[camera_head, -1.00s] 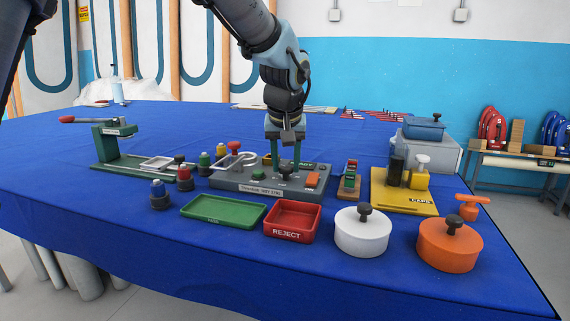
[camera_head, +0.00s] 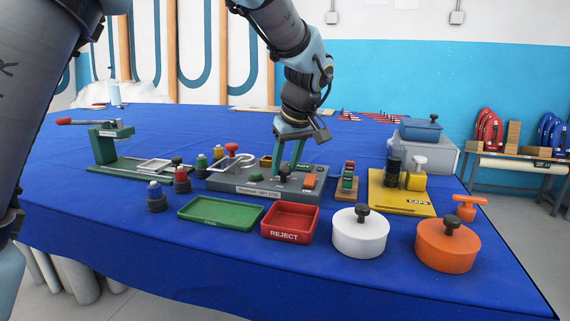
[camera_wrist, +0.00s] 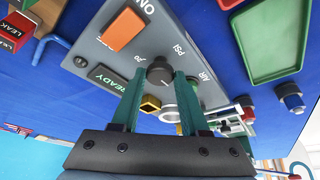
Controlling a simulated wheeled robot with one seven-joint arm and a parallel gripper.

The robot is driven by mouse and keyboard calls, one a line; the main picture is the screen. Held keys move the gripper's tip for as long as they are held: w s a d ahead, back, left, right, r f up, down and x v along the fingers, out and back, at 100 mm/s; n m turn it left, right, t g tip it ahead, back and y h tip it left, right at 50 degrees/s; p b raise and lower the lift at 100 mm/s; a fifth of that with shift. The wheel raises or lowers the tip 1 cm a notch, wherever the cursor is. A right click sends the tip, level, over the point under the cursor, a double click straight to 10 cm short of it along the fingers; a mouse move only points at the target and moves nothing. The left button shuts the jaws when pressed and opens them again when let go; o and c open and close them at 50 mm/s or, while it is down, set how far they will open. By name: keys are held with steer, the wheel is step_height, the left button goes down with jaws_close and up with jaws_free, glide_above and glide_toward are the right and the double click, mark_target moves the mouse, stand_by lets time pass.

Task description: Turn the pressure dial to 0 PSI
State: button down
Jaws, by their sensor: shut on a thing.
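The pressure dial is a small dark round knob (camera_wrist: 160,71) on the sloped face of a grey tester box (camera_head: 232,186). "PSI" lettering is beside it in the wrist view. My gripper (camera_wrist: 160,77) has its two teal fingers on either side of the knob, shut on it. In the head view my gripper (camera_head: 290,166) comes down onto the box from above, wrist tilted. The dial's pointer and the value it is set to cannot be read. An orange switch (camera_wrist: 122,30) and a green "READY" label (camera_wrist: 108,78) are near the dial.
A green tray (camera_head: 221,212) and a red REJECT tray (camera_head: 290,221) lie in front of the box. White (camera_head: 360,232) and orange (camera_head: 447,243) lidded pots stand at front right. A lever press (camera_head: 110,150) stands left, a yellow CAPS board (camera_head: 400,198) right.

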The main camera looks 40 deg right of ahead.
stand_by(0.3)
steer(key=shift+c, duration=2.2)
jaws_free()
steer(key=v, duration=1)
steer(key=shift+r+b, duration=0.3)
steer(key=shift+r, duration=0.05)
steer(key=shift+s, duration=0.1)
